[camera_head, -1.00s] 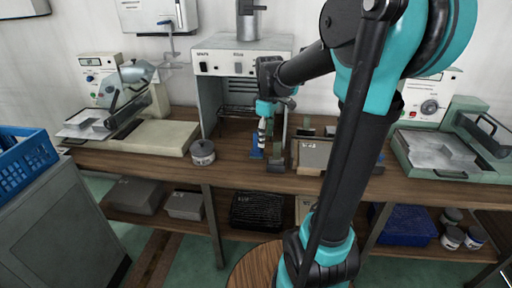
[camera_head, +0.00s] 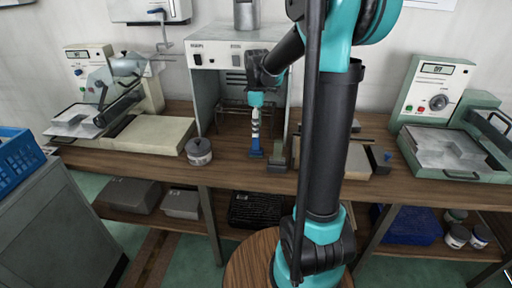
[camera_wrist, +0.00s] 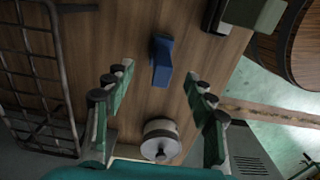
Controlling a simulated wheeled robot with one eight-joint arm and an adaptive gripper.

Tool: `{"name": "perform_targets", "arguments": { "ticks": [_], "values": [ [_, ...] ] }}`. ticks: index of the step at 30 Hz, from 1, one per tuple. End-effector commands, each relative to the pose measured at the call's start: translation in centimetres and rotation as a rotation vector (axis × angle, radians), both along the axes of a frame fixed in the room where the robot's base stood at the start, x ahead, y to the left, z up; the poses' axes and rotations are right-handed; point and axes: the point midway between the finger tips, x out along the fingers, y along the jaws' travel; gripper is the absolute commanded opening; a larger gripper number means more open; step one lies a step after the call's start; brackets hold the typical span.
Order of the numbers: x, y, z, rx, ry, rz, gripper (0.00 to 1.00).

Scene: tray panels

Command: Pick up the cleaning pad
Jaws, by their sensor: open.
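A small blue block with a raised, narrower part (camera_head: 256,149) stands on the wooden bench below my gripper (camera_head: 255,136); I take it for the cleaning pad. In the wrist view the blue block (camera_wrist: 161,62) appears between the two spread fingertips of my gripper (camera_wrist: 160,72), with bench wood visible on both sides. The gripper is open, points down and holds nothing. I cannot tell how much height is left between the fingertips and the block.
A grey block (camera_head: 277,156) stands just right of the blue one. A round lidded tin (camera_head: 199,151) is to the left. A wire rack (camera_wrist: 36,75) lies behind, by the cabinet (camera_head: 213,60). Bench wood between tin and blue block is clear.

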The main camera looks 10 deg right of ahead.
Motion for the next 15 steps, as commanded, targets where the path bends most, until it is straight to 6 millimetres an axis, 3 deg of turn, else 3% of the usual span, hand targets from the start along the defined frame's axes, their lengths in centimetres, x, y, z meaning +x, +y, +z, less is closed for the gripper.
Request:
{"name": "perform_targets", "arguments": {
  "ticks": [6, 15],
  "values": [
    [0.0, 0.0, -3.7, 0.000, 0.000, 0.000, 0.55],
    [0.0, 0.1, -5.7, 0.000, 0.000, 0.000, 0.55]
  ]
}}
